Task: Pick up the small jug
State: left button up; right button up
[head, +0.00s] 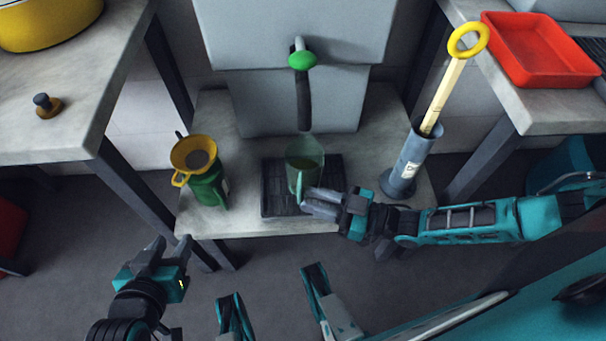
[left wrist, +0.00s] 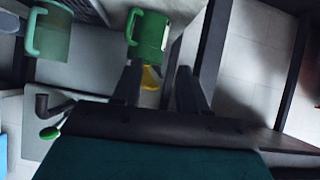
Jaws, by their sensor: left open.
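A green translucent jug (head: 304,163) stands on a dark drip tray (head: 270,203) below the tap; in the left wrist view this jug (left wrist: 50,32) is at upper left. A smaller, solid green jug (head: 208,192) stands to its left under a yellow funnel (head: 180,158); in the left wrist view this jug (left wrist: 152,35) is beyond my fingers. My left gripper (head: 168,248) is open and empty, in front of and below the low table, apart from both jugs. My right gripper (head: 306,203) is at the translucent jug's handle; whether it grips it is unclear.
A blue-grey cylinder (head: 404,170) with a yellow ring-handled tool (head: 449,88) stands at the low table's right end. A tap with a green knob (head: 302,61) is above the drip tray. Worktops flank both sides; the left worktop's leg (head: 140,195) stands near my left gripper.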

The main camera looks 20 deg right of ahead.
jog(key=b+x, duration=0.1)
jog(key=x, duration=0.4)
jog(key=shift+w+a, duration=0.1)
jog(key=shift+w, duration=0.25)
jog(key=shift+c, duration=0.3)
grip_shut()
